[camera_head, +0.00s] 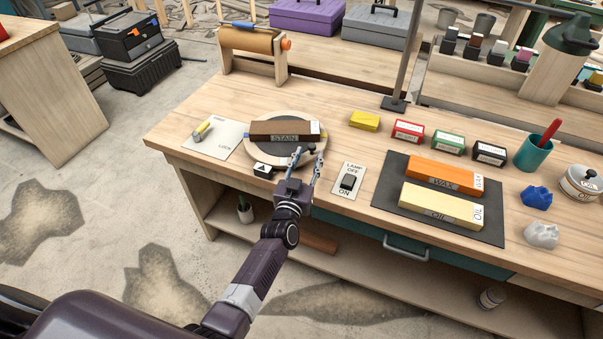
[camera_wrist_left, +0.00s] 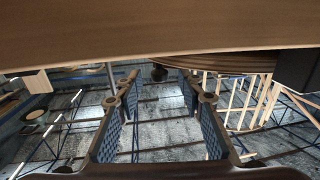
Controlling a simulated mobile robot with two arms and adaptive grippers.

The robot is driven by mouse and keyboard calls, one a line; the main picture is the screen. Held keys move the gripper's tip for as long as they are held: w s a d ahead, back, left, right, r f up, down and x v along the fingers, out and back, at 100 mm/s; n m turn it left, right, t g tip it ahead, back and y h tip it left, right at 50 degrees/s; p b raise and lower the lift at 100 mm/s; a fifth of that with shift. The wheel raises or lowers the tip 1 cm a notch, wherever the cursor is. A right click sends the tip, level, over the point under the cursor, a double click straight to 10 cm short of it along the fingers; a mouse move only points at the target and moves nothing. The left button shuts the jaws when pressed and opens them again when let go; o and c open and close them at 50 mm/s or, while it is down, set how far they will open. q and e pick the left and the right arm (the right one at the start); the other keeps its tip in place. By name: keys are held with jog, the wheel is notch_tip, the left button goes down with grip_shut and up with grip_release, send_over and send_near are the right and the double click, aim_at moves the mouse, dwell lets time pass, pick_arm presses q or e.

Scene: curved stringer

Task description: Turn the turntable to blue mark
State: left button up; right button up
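The turntable (camera_head: 281,159) is a round disc with a grey top and pale wooden rim on the workbench. A brown block labelled STAIN (camera_head: 285,131) lies across it. A black marker with a white triangle (camera_head: 263,171) sits at its front left. I cannot make out a blue mark. My left gripper (camera_head: 307,153) is at the turntable's front right edge, its fingers apart and nothing visibly held. In the left wrist view the open fingers (camera_wrist_left: 160,98) point toward a small dark round thing (camera_wrist_left: 159,73) beside a curved wooden edge (camera_wrist_left: 215,62). Contact is unclear. My right gripper is out of view.
A lamp switch plate (camera_head: 348,179) lies just right of my gripper. Further right, a dark mat (camera_head: 391,183) holds orange WAX and yellow OIL blocks. A white plate with a yellow-tipped item (camera_head: 222,141) lies left. A yellow block (camera_head: 364,120) and several small boxes stand behind.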

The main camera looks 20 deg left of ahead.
pick_arm(q)
jog(key=s, duration=0.7)
jog(key=shift+s, duration=0.3)
jog(key=shift+c, duration=0.6)
